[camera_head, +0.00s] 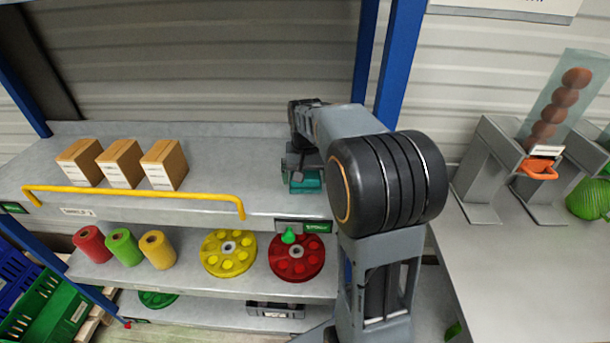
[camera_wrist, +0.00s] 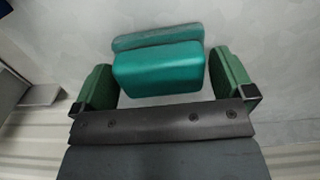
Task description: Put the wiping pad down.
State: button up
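The wiping pad (camera_wrist: 158,72) is a teal block with a darker teal strip along its far side. It lies on the grey upper shelf (camera_head: 240,200), near the right end. In the head view the pad (camera_head: 306,183) shows partly below my gripper (camera_head: 302,168). In the wrist view my gripper (camera_wrist: 163,68) has its two green fingers spread on either side of the pad. The pad's underside is hidden.
Several cardboard boxes (camera_head: 121,163) stand left on the upper shelf, behind a yellow rail (camera_head: 140,194). Blue posts (camera_head: 390,70) rise by my arm. Spools and yellow and red discs (camera_head: 297,257) are on the shelf below. Clear shelf lies between boxes and pad.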

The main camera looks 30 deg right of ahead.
jog(key=shift+f+b, duration=0.25)
jog(key=shift+b, duration=0.05)
notch_tip(320, 180, up, 14)
jog(key=s+a+f+n+t, duration=0.2)
jog(key=s+a+f, duration=0.2)
jog(key=s+f, duration=0.2)
jog(key=s+a+f+n+t, duration=0.2)
jog(key=s+a+f, duration=0.3)
jog(key=s, duration=0.5)
jog(key=shift+a+f+n+t+b, duration=0.3)
jog(key=shift+f+n+b, duration=0.1)
jog(key=shift+f, duration=0.5)
